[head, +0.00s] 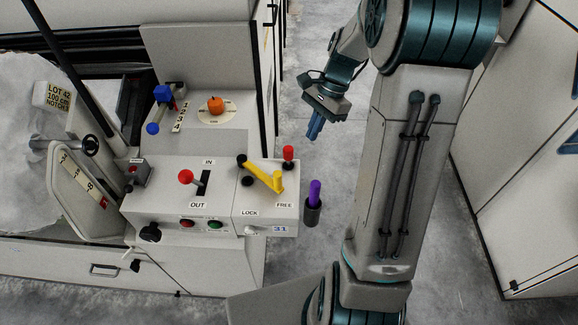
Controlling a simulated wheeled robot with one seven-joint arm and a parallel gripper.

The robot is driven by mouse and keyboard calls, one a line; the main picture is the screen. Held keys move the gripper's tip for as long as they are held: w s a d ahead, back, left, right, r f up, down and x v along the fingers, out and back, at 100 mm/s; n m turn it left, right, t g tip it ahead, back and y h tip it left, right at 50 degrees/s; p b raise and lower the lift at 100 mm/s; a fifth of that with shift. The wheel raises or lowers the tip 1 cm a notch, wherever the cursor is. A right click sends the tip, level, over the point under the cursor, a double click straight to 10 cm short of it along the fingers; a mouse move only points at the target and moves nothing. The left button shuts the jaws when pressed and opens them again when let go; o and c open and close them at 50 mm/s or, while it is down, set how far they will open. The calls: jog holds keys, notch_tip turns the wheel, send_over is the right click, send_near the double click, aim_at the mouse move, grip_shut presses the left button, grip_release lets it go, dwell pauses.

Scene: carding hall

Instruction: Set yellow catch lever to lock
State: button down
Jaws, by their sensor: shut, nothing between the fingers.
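The yellow catch lever (263,175) is on the pale box at the right end of the machine's control panel. It slants from the upper left down to the right, and its upright yellow grip stands at the lower-right end, just above the FREE label (285,205). The LOCK label (249,213) is to the left of that, below the lever. My gripper (312,136) is up and to the right of the lever, apart from it. Its blue fingers are together, point down and hold nothing.
A red knob (288,152) and black knobs (247,181) stand close around the lever. A purple handle (315,192) in a dark holder is just right of the box. A red-knobbed IN/OUT lever (186,177) is to the left. Bare floor shows beyond my gripper.

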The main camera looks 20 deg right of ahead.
jog(key=a+f, duration=0.2)
jog(key=f, duration=0.1)
jog(key=s+a+f+p, duration=0.1)
jog(key=a+f, duration=0.1)
jog(key=f, duration=0.1)
jog(key=s+a+f+p, duration=0.1)
jog(key=a+f, duration=0.1)
jog(key=f, duration=0.1)
jog(key=shift+s+a, duration=0.25)
jog(key=shift+a, duration=0.05)
jog(key=shift+s+a+f, duration=0.1)
jog(key=shift+a+f, duration=0.05)
jog(key=shift+a, duration=0.15)
